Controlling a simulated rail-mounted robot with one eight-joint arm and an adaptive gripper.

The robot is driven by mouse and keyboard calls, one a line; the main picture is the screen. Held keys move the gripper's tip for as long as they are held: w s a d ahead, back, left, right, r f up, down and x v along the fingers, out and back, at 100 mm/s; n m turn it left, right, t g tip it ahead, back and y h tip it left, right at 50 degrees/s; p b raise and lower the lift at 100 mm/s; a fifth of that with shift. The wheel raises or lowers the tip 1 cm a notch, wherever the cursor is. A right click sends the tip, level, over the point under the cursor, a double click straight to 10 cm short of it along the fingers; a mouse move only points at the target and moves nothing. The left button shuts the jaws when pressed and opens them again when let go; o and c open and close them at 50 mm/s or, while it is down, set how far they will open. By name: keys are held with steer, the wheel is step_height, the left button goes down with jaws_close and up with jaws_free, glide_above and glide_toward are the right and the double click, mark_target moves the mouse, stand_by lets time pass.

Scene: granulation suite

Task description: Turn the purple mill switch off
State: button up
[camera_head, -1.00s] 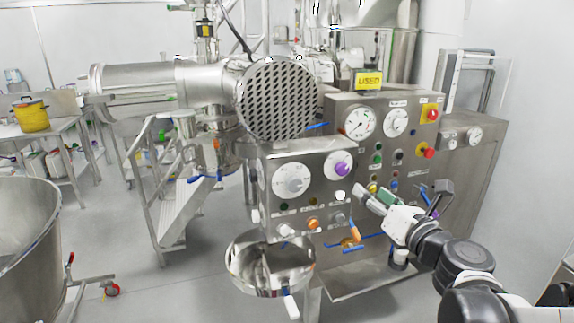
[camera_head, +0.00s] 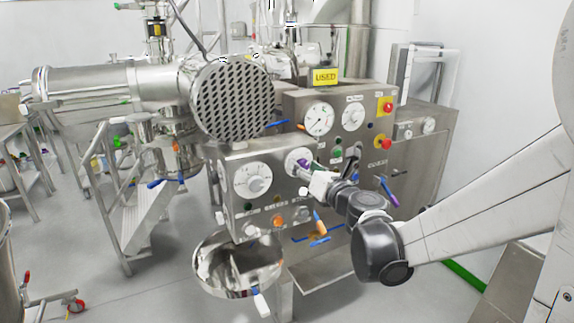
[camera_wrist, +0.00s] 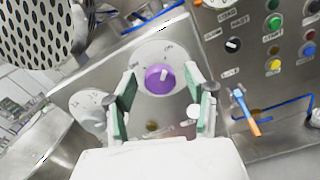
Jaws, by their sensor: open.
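The purple mill switch (camera_wrist: 160,79) is a round knob on a white dial plate on the steel panel. In the wrist view it sits ahead of and between my fingers, its pale pointer mark near the knob's upper right side. My gripper (camera_wrist: 160,105) is open, one green-padded finger on each side, with the knob slightly beyond the tips; I cannot tell if they touch it. In the head view the switch (camera_head: 303,162) is partly hidden by my gripper (camera_head: 308,170), which is at the panel's right side.
A larger white dial (camera_head: 252,181) is left of the switch. Orange and white knobs sit below it. A steel bowl (camera_head: 238,290) stands under the panel. A taller panel with gauges and a red button (camera_head: 387,106) is behind right. A perforated steel disc (camera_wrist: 45,30) is at upper left.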

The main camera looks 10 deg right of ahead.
steer(key=shift+w+a, duration=0.1)
steer(key=shift+w, duration=0.3)
steer(key=c, duration=1.2)
